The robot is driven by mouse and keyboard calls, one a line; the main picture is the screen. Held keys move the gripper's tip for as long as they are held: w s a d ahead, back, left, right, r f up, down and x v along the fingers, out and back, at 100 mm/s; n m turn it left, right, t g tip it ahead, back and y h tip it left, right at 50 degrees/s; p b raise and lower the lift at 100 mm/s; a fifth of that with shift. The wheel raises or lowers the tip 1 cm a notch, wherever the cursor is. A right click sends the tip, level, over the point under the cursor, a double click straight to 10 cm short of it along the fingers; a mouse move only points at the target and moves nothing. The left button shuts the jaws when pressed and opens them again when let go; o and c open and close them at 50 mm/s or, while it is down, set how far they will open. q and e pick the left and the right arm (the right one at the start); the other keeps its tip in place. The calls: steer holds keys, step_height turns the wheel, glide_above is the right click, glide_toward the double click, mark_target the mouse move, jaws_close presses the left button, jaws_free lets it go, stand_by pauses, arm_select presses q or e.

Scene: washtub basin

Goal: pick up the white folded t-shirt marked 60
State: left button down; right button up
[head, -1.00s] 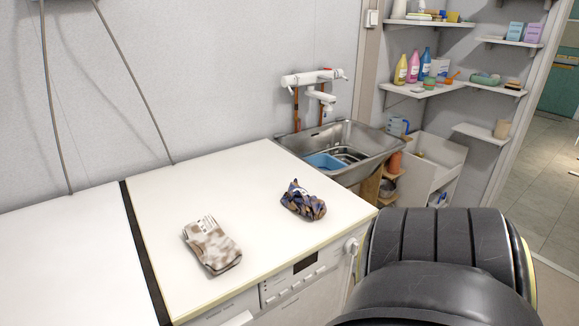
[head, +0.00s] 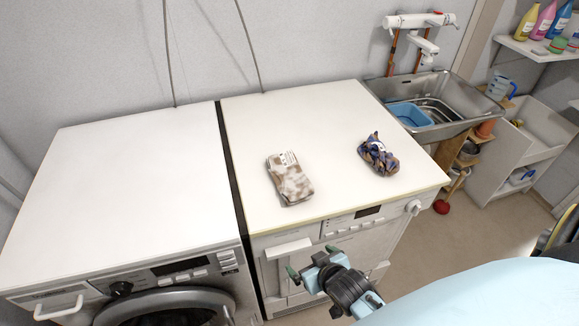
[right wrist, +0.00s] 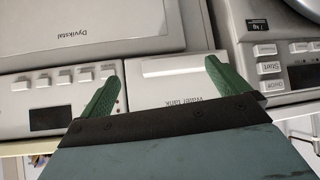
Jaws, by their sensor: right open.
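A folded cloth (head: 290,180) in white with brown-grey patches lies flat on the right-hand white machine top, near its front edge. It carries a small label whose marking is too small to read. No plain white t-shirt marked 60 can be made out. My right gripper (head: 313,263) is open and empty, in front of the machine and below the level of its top, apart from the cloth. In the right wrist view, its green fingers (right wrist: 160,78) are spread before the machine's front panel. My left gripper is not in view.
A crumpled blue and brown cloth (head: 377,157) lies right of the folded one. A left-hand washing machine (head: 120,190) has a bare top. A metal sink (head: 455,110) holding a blue basin (head: 410,114) stands at the right. The back of the machine top is clear.

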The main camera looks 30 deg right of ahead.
mark_target(297, 184)
steer(key=w+d+r+m+t+h+p, duration=0.1)
steer(key=w+r+t, duration=0.1)
steer(key=r, duration=0.7)
steer(key=w+d+r+m+t+p, duration=0.1)
steer(key=w+d+r, duration=0.1)
steer(key=r, duration=0.6)
steer(key=shift+t, duration=0.4)
steer(key=x, duration=0.8)
steer(key=shift+w+r, duration=0.15)
steer(key=shift+w, duration=0.3)
steer(key=x, duration=0.5)
steer(key=shift+a+b, duration=0.15)
steer(key=shift+b, duration=0.25)
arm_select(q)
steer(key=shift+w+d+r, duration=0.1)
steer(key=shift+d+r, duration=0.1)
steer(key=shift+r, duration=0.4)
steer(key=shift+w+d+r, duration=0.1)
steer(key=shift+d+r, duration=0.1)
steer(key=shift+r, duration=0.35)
arm_select(e)
steer(key=shift+r, duration=0.1)
steer(key=c, duration=1.1)
